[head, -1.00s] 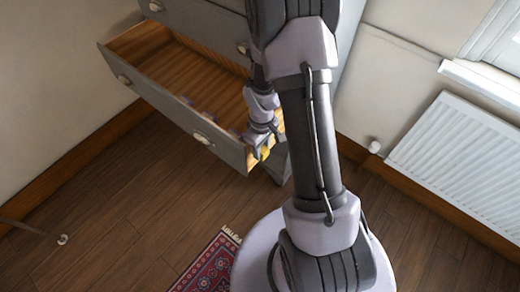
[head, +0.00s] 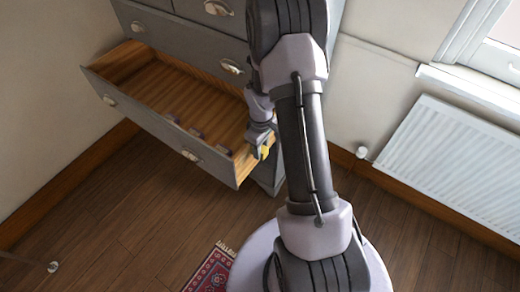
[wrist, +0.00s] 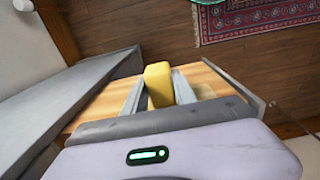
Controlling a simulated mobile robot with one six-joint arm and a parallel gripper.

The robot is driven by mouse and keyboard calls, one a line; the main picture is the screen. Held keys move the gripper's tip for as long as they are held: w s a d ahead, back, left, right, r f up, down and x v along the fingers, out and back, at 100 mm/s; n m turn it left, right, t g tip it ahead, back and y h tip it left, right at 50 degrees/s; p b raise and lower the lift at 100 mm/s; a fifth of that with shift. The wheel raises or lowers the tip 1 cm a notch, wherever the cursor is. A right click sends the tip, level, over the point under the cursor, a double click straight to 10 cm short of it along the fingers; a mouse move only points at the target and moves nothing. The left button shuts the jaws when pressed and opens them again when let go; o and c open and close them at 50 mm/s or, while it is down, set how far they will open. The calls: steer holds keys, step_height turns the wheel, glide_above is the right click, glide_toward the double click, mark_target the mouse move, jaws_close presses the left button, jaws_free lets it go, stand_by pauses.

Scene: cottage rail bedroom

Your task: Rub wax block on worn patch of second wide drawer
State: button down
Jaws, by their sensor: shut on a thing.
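The wide drawer (head: 150,130) is pulled open from the grey chest; its wooden inside shows in the head view. My gripper (head: 262,146) is at the drawer's right end. It is shut on the yellow wax block (head: 265,153), which also shows between my two fingers (wrist: 158,98) in the wrist view (wrist: 158,80). Light wood (wrist: 204,82) shows on both sides of the fingers there. I cannot tell whether the block touches the wood. Small dark purplish shapes (head: 195,133) lie inside along the drawer front. I cannot make out a worn patch.
The closed drawer above (head: 190,38) overhangs the back of the open one. A white radiator (head: 450,160) is on the right wall. A red patterned rug (head: 210,272) lies on the wooden floor, which is clear in front of the drawer. A rounded white wall fitting (head: 361,152) is beside the chest.

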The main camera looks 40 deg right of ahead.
steer(key=shift+s+a+b, duration=0.55)
steer(key=shift+s+a, duration=0.65)
steer(key=shift+a, duration=2.3)
steer(key=s+d, duration=0.2)
steer(key=s, duration=0.5)
steer(key=shift+s+d+b, duration=0.3)
steer(key=shift+d+b, duration=0.05)
steer(key=shift+d, duration=0.05)
